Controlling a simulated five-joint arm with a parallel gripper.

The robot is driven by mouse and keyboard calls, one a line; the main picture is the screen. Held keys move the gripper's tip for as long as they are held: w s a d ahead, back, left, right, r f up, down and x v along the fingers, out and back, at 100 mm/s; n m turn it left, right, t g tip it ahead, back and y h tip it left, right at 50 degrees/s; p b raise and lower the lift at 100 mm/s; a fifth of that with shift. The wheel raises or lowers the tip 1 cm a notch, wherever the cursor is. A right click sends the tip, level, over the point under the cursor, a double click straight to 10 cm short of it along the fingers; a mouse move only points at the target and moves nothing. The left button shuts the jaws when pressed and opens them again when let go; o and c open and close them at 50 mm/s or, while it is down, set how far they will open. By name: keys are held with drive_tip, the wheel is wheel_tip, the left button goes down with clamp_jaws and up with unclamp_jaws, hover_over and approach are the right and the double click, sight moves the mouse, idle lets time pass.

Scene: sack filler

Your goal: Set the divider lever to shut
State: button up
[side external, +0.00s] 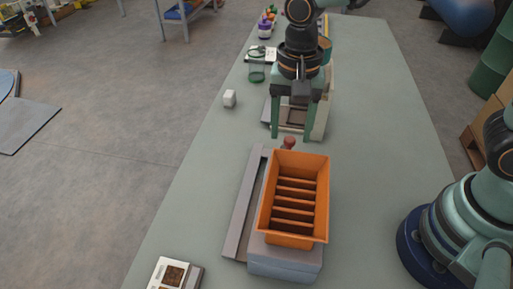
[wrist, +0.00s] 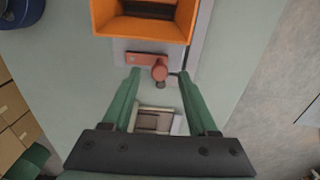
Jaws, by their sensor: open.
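The orange hopper (side external: 264,205) with several slats inside stands on a blue-grey base in the side external view; its edge also shows at the top of the wrist view (wrist: 145,27). The divider lever is a red knob (side external: 289,143) at the hopper's far side. In the wrist view the lever knob (wrist: 160,70) sits beside a flat reddish plate (wrist: 140,59). My gripper (side external: 291,138) has two green fingers, open and empty. In the wrist view the knob appears between the fingertips (wrist: 159,73); I cannot tell whether either touches it.
A long grey rail (side external: 241,205) lies left of the hopper. A light tray-like device (side external: 325,115) stands behind my gripper. A box with brown squares (side external: 172,273) is at the front left.

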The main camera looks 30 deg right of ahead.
sight(290, 139)
wheel_tip(290, 139, up, 11)
drive_tip(key=shift+r, duration=0.15)
idle(0.4)
drive_tip(key=s+d+f+n+t, duration=0.1)
drive_tip(key=d+n, duration=0.3)
drive_tip(key=d, duration=0.4)
drive_tip(key=s+d+f+n+t, duration=0.1)
drive_tip(key=d+n+t, duration=0.3)
drive_tip(key=d, duration=0.4)
drive_tip(key=shift+s+d+n+t, duration=0.25)
drive_tip(key=shift+n+t, duration=0.05)
drive_tip(key=shift+n, duration=0.1)
drive_tip(key=shift+o, duration=0.3)
drive_tip(key=shift+r, duration=0.1)
